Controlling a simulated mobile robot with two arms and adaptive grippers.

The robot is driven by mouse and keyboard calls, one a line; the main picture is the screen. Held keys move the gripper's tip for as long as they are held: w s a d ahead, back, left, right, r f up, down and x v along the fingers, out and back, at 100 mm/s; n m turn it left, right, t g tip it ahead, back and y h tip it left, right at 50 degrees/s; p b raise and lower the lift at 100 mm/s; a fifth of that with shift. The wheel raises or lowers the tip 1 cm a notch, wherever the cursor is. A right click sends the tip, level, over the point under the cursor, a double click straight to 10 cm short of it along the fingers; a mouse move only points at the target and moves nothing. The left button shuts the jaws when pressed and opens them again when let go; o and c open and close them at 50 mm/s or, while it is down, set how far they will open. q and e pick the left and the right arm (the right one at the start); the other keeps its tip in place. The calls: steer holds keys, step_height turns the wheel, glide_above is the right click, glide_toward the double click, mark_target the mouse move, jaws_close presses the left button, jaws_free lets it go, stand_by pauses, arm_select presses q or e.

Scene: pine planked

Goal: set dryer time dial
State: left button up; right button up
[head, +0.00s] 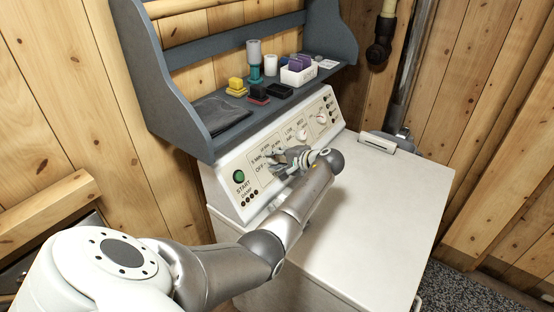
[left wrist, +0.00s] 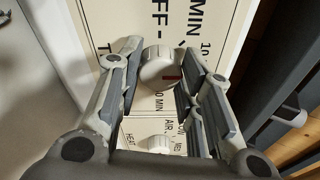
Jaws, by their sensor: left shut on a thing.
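The dryer's slanted white control panel (head: 262,205) runs along the back of the machine. In the head view my left gripper (head: 278,160) is at the panel by the OFF and minute markings, and it hides the time dial there. In the left wrist view the time dial (left wrist: 160,66) is a round white knob with a red mark on its right side. The fingers of my left gripper (left wrist: 160,75) are shut on it, one at each side. Part of the printed scale around it is hidden. My right gripper is not in view.
A green START button (head: 239,177) is left of my gripper. A heat knob (head: 302,134) and another knob (head: 321,117) are to the right. A grey shelf (head: 205,147) with small containers overhangs the panel. The white dryer top (head: 370,200) is clear.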

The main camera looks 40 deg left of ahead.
arm_select(q)
steer(key=o, duration=1)
steer(key=shift+w, duration=0.1)
steer(key=shift+o, duration=0.2)
steer(key=v, duration=1.2)
